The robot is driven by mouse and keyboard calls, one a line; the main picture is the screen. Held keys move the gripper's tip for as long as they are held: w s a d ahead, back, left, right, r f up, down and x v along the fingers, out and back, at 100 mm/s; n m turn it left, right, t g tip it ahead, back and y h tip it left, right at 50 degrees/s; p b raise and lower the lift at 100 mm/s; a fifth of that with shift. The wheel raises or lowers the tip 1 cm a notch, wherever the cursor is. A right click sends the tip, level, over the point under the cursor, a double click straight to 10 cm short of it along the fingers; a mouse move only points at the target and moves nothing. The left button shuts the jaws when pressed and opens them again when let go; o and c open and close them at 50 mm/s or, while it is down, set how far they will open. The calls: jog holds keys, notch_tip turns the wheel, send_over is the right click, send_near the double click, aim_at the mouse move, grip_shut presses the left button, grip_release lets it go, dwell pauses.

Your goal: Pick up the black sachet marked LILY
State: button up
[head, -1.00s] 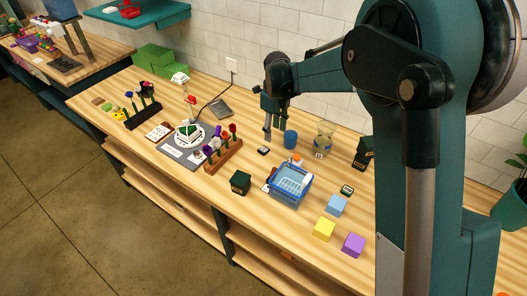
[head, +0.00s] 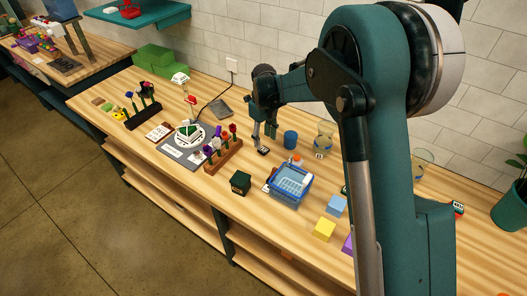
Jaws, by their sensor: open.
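A small black sachet (head: 263,151) with a pale label lies flat on the wooden bench. Its lettering is too small to read, so I cannot tell if it says LILY. My gripper (head: 264,138) points down, open and empty, with its fingertips right by this sachet; I cannot tell if they touch it. Another small dark labelled item (head: 344,190) is mostly hidden behind my arm.
A blue basket (head: 289,185), a dark green box (head: 240,183) and a blue cylinder (head: 290,140) stand nearby. A wooden rack (head: 224,158) of flowers is to the left. Blue (head: 337,205) and yellow (head: 324,229) cubes lie in front. A glass jar (head: 323,142) stands right.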

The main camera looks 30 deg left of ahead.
aim_at(265, 150)
jog(key=shift+f, duration=0.45)
jog(key=shift+f, duration=0.1)
jog(key=shift+w+d+f, duration=0.1)
jog(key=shift+f, duration=1.15)
jog(key=shift+w+d+f, duration=0.1)
jog(key=shift+f, duration=1.15)
jog(key=c, duration=0.8)
